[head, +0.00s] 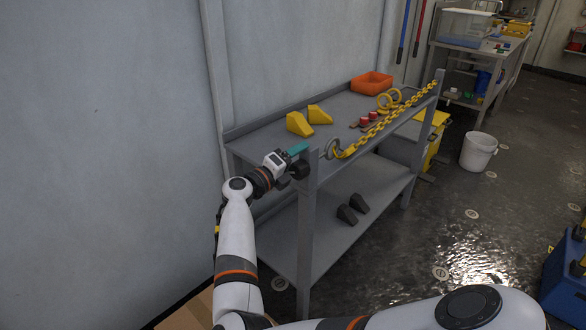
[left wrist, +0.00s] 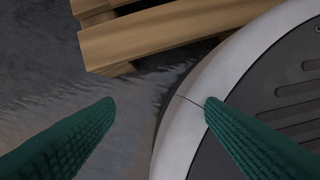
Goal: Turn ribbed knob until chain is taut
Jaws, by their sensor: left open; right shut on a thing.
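My right gripper (head: 297,156), with a teal finger, is at the near corner post of the grey cart. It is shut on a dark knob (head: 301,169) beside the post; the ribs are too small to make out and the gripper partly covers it. The yellow chain (head: 390,116) runs from a grey ring (head: 333,149) near this post up to the far post. It droops slightly near the ring and looks fairly straight beyond. My left gripper (left wrist: 160,103) shows only in the left wrist view, open and empty, its green fingers apart.
The cart top (head: 262,135) holds yellow wedges (head: 299,124), an orange bin (head: 372,82) and red-topped pieces (head: 368,117). Dark wedges (head: 347,213) lie on its lower shelf. A white bucket (head: 478,151) stands right on open floor. Wooden slats (left wrist: 170,35) lie ahead of my left gripper.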

